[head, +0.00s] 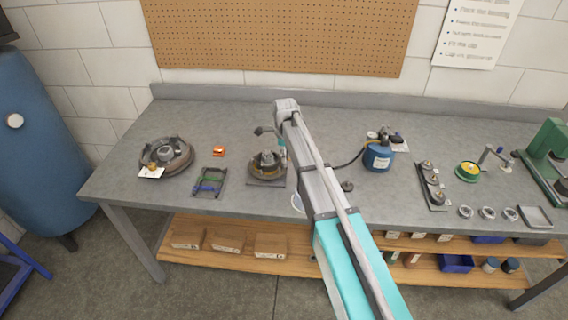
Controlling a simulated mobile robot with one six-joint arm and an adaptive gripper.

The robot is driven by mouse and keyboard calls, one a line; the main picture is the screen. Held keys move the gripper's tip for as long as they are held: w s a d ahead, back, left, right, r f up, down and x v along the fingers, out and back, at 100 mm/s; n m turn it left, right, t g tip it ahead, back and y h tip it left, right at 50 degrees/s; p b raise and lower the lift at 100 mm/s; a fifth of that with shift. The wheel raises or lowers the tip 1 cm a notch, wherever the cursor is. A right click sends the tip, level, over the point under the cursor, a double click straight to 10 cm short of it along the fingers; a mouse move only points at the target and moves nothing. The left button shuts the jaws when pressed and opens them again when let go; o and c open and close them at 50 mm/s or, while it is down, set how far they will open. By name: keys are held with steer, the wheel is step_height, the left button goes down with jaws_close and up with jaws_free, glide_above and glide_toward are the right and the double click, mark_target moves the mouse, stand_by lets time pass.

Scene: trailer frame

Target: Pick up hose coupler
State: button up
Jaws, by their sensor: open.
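I cannot pick out the hose coupler for certain. A small dark round piece (347,186) lies on the bench just right of my arm. A small brass-coloured piece (152,167) sits by a white card at the left. My gripper (266,131) shows only as a small dark shape left of my arm's far end, above the bench and near a round brass-and-grey assembly (267,163) on a square plate. The fingers are small and partly hidden by the wrist; nothing shows held between them.
A blue canister (378,157) with a black hose stands right of my arm. A tray of parts (431,187) and a green machine (548,155) are farther right.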

steer(key=shift+f, duration=0.35)
stand_by(0.4)
jaws_close()
